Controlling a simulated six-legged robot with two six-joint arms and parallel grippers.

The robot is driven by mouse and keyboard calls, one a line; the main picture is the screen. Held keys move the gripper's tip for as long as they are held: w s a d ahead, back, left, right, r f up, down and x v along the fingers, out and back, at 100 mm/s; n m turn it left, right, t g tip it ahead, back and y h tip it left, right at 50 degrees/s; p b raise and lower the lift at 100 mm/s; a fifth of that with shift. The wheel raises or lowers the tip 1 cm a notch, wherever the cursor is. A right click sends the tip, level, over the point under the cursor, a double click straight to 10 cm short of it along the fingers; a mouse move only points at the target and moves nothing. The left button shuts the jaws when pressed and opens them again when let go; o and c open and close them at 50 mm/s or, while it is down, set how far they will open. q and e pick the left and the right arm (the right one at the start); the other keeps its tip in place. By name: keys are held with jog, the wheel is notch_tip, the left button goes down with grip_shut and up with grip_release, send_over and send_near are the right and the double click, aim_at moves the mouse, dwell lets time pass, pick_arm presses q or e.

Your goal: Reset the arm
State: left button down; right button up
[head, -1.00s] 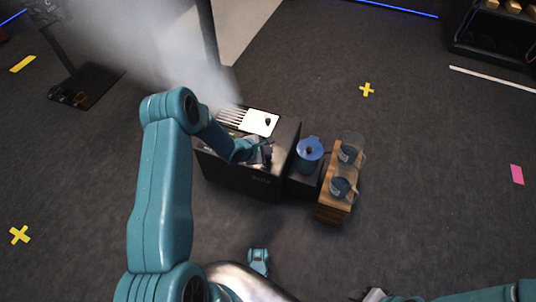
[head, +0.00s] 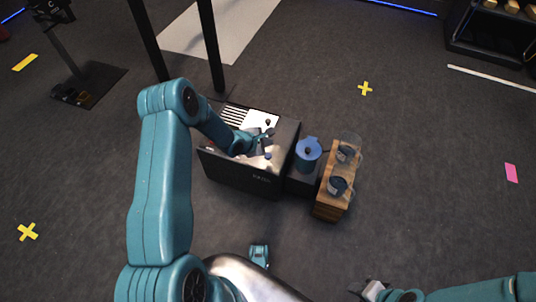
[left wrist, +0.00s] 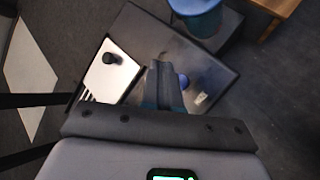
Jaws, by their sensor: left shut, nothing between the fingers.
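My left gripper (head: 268,136) is over the top of a black box-shaped machine (head: 238,174), with its fingers shut and empty. In the left wrist view the shut fingers (left wrist: 165,68) point over the machine's dark top (left wrist: 215,78). A blue round button (left wrist: 183,80) shows just beside the fingers, partly hidden by them. A white panel (left wrist: 108,75) with a black knob (left wrist: 112,58) and dark slats lies to their left. My right gripper (head: 372,289) is low at the bottom of the head view, and its fingers are not clear.
A blue lidded pot (head: 308,154) stands on a dark base right of the machine. Beside it a wooden stand (head: 328,207) holds two glass cups. Dark posts stand behind the machine. The carpet (head: 430,200) at right is clear, with a pink mark (head: 511,172).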

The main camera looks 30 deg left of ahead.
dwell(0.4)
pick_arm(q)
jog(key=s+d+m+g+h, duration=0.15)
jog(key=s+d, duration=0.25)
jog(key=d, duration=0.5)
jog(key=s+d+m+g+h, duration=0.1)
jog(key=s+d+m, duration=0.2)
jog(key=d, duration=0.6)
jog(key=s+d+m+g, duration=0.3)
jog(key=s+m, duration=0.5)
jog(key=s, duration=0.2)
jog(key=s+d+m+g, duration=0.2)
jog(key=s+m+g, duration=0.1)
jog(key=s+m, duration=0.7)
notch_tip(320, 180, up, 28)
jog(key=s+p, duration=0.1)
jog(key=p, duration=2.7)
jog(key=shift+d+f, duration=0.2)
jog(key=shift+d, duration=0.15)
pick_arm(e)
notch_tip(320, 180, up, 28)
jog(key=s+a, duration=0.1)
jog(key=shift+s+f+n+g, duration=0.15)
jog(key=shift+s+n+g, duration=0.1)
jog(key=shift+n+g, duration=0.05)
